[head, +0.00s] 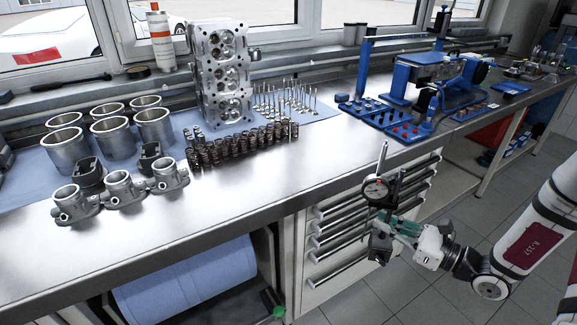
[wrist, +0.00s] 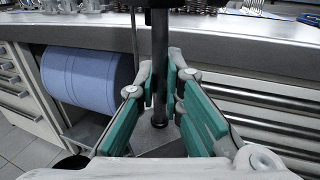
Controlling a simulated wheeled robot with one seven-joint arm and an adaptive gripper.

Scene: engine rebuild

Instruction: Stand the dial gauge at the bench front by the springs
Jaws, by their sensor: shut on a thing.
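In the wrist view, the dark post (wrist: 159,60) stands upright between the green finger pads of my gripper (wrist: 160,85). The dial is out of that view. The springs (head: 240,143) stand in dark rows on the bench (head: 270,182), in front of the cylinder head. The bench front edge also shows in the wrist view (wrist: 255,38).
Bare bench top lies right of the springs. Valves (head: 285,97) and the cylinder head (head: 220,75) stand behind them. Throttle bodies (head: 120,190) and cylinder liners (head: 110,135) are at left. A blue tool with a socket tray (head: 385,115) is at right. A blue roll (head: 190,280) hangs below.

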